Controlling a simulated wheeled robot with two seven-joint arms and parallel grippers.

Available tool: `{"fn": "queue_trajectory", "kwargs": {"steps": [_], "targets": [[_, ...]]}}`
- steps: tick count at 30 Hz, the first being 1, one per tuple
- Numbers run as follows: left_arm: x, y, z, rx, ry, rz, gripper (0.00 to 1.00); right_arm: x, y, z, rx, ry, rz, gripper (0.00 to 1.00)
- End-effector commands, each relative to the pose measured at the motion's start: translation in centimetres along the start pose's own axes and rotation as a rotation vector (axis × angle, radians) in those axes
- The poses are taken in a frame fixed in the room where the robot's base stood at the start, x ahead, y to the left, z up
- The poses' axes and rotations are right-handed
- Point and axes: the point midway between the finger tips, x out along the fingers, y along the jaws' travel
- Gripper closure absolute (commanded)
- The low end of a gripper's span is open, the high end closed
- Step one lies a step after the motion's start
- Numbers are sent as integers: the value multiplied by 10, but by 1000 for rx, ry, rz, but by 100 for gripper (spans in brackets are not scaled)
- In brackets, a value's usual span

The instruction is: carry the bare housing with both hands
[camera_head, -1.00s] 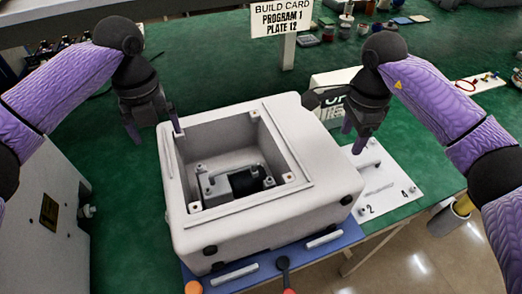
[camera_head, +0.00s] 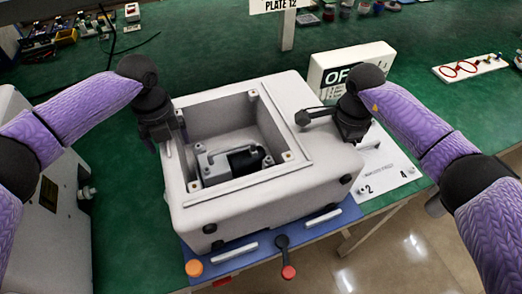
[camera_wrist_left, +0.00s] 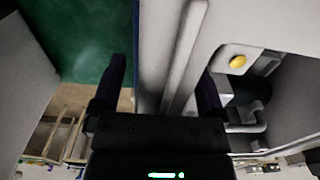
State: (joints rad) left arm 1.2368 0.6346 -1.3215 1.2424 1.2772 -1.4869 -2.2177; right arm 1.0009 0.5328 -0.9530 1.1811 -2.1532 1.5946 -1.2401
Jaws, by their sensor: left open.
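The bare housing (camera_head: 325,170) is a pale grey, open-topped box at the centre of the head view. A dark and grey pump part (camera_head: 233,163) shows inside its cavity. My left gripper (camera_head: 172,147) is at the housing's left wall, open. In the left wrist view, its two dark fingers (camera_wrist_left: 162,95) straddle the housing's wall (camera_wrist_left: 170,50), one outside and one on the cavity side; contact cannot be told. My right gripper (camera_head: 352,138) is at the housing's right side; its fingertips are mostly hidden and its opening cannot be told.
The housing stands above a blue base (camera_head: 270,238) with pale handles, an orange knob (camera_head: 194,268) and a red-tipped lever (camera_head: 288,271). A white numbered plate (camera_head: 385,180) lies to the right. A white sign box (camera_head: 350,65) stands behind. A grey cabinet (camera_head: 60,210) is at the left.

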Motion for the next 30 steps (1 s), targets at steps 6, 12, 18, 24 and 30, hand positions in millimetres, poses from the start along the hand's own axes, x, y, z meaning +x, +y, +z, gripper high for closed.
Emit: {"fn": "queue_trajectory", "kwargs": {"steps": [6,12,18,24,30], "targets": [[7,0,0,0,0,1,7,7,0,0,0,1,1,36],[7,0,0,0,0,1,14,7,0,0,0,1,1,42],[6,0,0,0,0,1,56,7,0,0,0,1,1,84],[6,0,0,0,0,1,98,6,0,0,0,1,1,100],[6,0,0,0,-1,1,100,6,0,0,0,1,0,100]]}}
